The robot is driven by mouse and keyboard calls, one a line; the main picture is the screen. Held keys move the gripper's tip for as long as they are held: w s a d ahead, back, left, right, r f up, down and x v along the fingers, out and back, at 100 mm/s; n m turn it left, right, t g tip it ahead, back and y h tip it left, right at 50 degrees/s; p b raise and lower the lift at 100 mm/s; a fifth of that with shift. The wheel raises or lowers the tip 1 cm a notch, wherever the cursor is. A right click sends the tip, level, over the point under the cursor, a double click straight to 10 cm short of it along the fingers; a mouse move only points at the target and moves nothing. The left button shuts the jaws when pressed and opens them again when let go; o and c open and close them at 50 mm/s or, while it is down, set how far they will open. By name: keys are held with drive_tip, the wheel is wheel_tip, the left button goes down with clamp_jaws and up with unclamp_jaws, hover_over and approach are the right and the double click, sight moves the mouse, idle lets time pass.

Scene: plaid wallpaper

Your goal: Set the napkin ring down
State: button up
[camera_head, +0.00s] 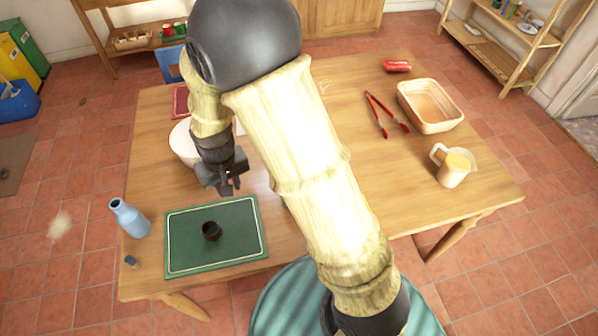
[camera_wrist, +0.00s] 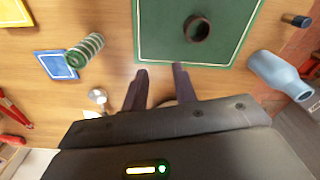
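The napkin ring, a short dark brown tube (camera_head: 211,231), rests on the green mat with a white border line (camera_head: 185,257). In the wrist view the ring (camera_wrist: 197,29) shows its open top, and it lies beyond my fingertips on the mat (camera_wrist: 160,35). My gripper (camera_head: 231,187) is above the table, up and to the right of the ring in the head view. In the wrist view my gripper's two dark fingers (camera_wrist: 160,70) are apart, with a gap between them. They are not touching the ring, and nothing is seen held between the tips.
A blue bottle (camera_head: 130,218) and a small dark blue item (camera_head: 131,261) stand left of the mat. A white round dish (camera_head: 183,144) is partly hidden behind my arm. Red tongs (camera_head: 385,112), a basket (camera_head: 430,125) and a pitcher (camera_head: 453,172) are at the right.

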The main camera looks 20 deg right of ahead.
drive_tip(key=s+d+r+m+t, duration=0.1)
drive_tip(key=s+d+r, duration=0.3)
drive_tip(key=d, duration=0.4)
drive_tip(key=s+d+r+m+t, duration=0.1)
drive_tip(key=s+d+r, duration=0.3)
drive_tip(key=d, duration=0.5)
drive_tip(key=shift+s+r+m, duration=0.2)
drive_tip(key=shift+r+m, duration=0.05)
drive_tip(key=shift+m, duration=0.05)
